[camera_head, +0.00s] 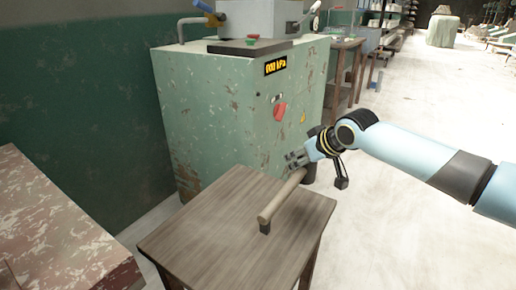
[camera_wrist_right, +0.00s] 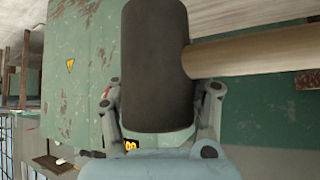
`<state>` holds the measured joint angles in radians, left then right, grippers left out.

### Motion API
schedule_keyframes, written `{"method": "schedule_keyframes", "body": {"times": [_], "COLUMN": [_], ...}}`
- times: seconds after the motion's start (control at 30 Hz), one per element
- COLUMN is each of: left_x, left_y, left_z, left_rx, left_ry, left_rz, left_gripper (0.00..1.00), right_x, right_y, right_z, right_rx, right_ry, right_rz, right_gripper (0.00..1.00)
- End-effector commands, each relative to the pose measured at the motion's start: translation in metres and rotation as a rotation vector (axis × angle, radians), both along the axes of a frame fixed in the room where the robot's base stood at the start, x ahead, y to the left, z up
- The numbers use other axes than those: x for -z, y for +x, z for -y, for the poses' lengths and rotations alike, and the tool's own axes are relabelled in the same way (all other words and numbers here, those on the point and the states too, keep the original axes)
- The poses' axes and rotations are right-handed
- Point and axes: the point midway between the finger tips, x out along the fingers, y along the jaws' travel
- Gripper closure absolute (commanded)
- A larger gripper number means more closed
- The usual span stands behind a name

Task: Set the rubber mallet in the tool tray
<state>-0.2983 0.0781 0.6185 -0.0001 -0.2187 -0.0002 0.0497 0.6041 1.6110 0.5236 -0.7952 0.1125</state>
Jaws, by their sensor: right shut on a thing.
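The rubber mallet has a pale wooden handle (camera_head: 281,197) and a dark head. In the right wrist view its black head (camera_wrist_right: 155,62) fills the space between the fingers of my right gripper (camera_wrist_right: 160,104), and the handle (camera_wrist_right: 255,52) runs off to the right. In the head view my right gripper (camera_head: 297,160) is at the far right edge of the small wooden table (camera_head: 205,228). The handle slants toward the camera over the tabletop; I cannot tell whether it touches. The head is mostly hidden there. I cannot pick out a tool tray. My left gripper is not in view.
A worn green cabinet (camera_head: 210,110) with a pressure display (camera_head: 275,65) and red knob (camera_head: 280,111) stands behind the table. A chipped reddish surface (camera_head: 60,232) is at left. The floor at right is clear.

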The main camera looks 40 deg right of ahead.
Motion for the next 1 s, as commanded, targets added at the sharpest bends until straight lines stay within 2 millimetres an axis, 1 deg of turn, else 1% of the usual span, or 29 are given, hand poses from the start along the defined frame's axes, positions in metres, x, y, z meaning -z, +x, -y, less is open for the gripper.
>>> {"method": "schedule_keyframes", "body": {"times": [0.03,0.13,0.23,0.27,0.37,0.47,0.53,0.57,0.6,0.67,0.7,0.77,0.8,0.87,0.9,1.0], "left_x": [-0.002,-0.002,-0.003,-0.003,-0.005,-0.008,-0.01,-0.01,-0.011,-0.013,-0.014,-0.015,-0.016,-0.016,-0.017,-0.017], "left_y": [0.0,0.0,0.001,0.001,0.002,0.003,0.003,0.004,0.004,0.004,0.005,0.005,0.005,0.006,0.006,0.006], "left_z": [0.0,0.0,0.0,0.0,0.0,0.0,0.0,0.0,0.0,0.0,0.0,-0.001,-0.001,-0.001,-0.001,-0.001], "left_rx": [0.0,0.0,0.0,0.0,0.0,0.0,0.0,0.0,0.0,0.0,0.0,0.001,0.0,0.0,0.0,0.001], "left_ry": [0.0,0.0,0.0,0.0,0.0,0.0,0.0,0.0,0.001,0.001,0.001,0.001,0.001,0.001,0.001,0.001], "left_rz": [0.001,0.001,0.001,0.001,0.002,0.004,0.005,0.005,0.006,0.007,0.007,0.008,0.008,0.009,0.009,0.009], "left_gripper": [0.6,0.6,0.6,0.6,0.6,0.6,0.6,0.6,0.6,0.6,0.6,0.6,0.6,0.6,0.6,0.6], "right_x": [-0.003,-0.005,-0.011,-0.016,-0.04,-0.077,-0.108,-0.121,-0.139,-0.165,-0.183,-0.206,-0.22,-0.236,-0.245,-0.255], "right_y": [-0.002,-0.003,0.002,0.005,0.02,0.035,0.041,0.041,0.041,0.037,0.031,0.018,0.008,-0.011,-0.025,-0.058], "right_z": [0.001,0.003,0.002,0.002,-0.009,-0.035,-0.06,-0.072,-0.089,-0.116,-0.134,-0.161,-0.178,-0.2,-0.213,-0.237], "right_rx": [-0.001,-0.001,-0.001,-0.001,-0.017,-0.058,-0.112,-0.142,-0.186,-0.264,-0.323,-0.423,-0.492,-0.598,-0.667,-0.82], "right_ry": [-0.001,0.001,0.001,0.001,0.004,0.005,0.004,0.004,0.004,0.003,0.001,0.001,-0.002,-0.003,-0.004,-0.003], "right_rz": [0.002,0.003,0.006,0.007,0.012,0.015,0.016,0.015,0.015,0.016,0.017,0.016,0.015,0.012,0.011,0.004], "right_gripper": [1.0,1.0,1.0,1.0,1.0,1.0,1.0,1.0,1.0,1.0,1.0,1.0,1.0,1.0,1.0,1.0]}}
